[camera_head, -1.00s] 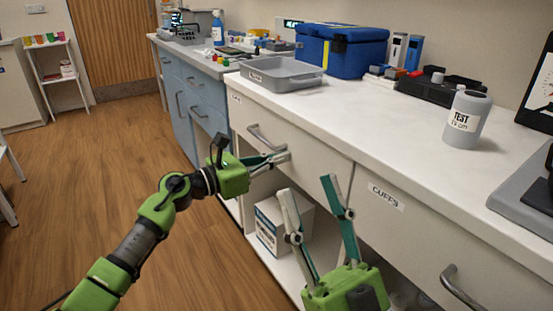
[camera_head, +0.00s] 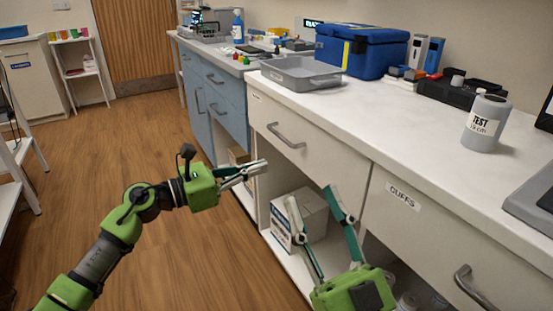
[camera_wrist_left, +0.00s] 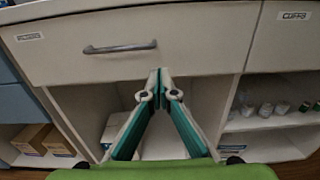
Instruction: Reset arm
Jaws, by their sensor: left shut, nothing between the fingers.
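My left gripper (camera_head: 258,169) is a green hand with teal-and-white fingers. It is shut and empty in front of the cabinet, below and left of the drawer's grey bar handle (camera_head: 285,136), apart from it. In the left wrist view its fingertips (camera_wrist_left: 159,74) meet just below the handle (camera_wrist_left: 120,47), at the lower edge of the shut white drawer (camera_wrist_left: 190,35). My right gripper (camera_head: 308,207) is at the lower middle of the head view, its fingers spread and empty, in front of the open shelf.
A white box (camera_head: 300,218) stands on the open lower shelf. The white counter (camera_head: 400,130) holds a grey tray (camera_head: 300,74), a blue cooler box (camera_head: 360,50) and a grey "TEST" jar (camera_head: 487,123). The wooden floor (camera_head: 70,200) at left is largely clear.

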